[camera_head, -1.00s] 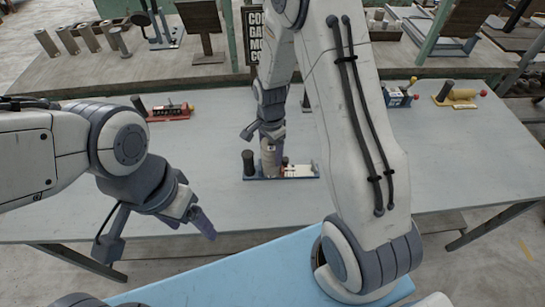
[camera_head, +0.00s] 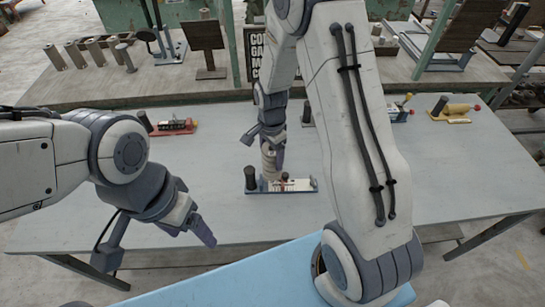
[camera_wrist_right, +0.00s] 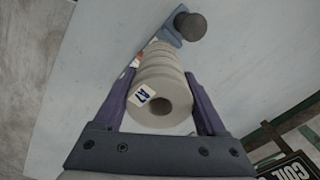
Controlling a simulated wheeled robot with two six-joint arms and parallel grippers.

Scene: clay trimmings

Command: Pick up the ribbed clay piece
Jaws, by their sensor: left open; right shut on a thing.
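The ribbed clay piece (camera_head: 269,158) is a pale, ringed cylinder, upright in the head view. My right gripper (camera_head: 271,154) is shut on it, over the blue-based fixture (camera_head: 307,186) on the grey table. In the right wrist view the ribbed clay piece (camera_wrist_right: 160,72) lies between the two purple fingers of my right gripper (camera_wrist_right: 163,98), its hollow end and a white-blue tag facing the camera. Whether its lower end touches the fixture is unclear. My left gripper (camera_head: 200,228) is open and empty at the front left, away from the piece.
A dark post (camera_head: 250,178) stands on the fixture's left end. A red-based fixture (camera_head: 174,126) is at the back left, and a yellow one (camera_head: 453,109) at the back right. A bench with metal cylinders stands behind.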

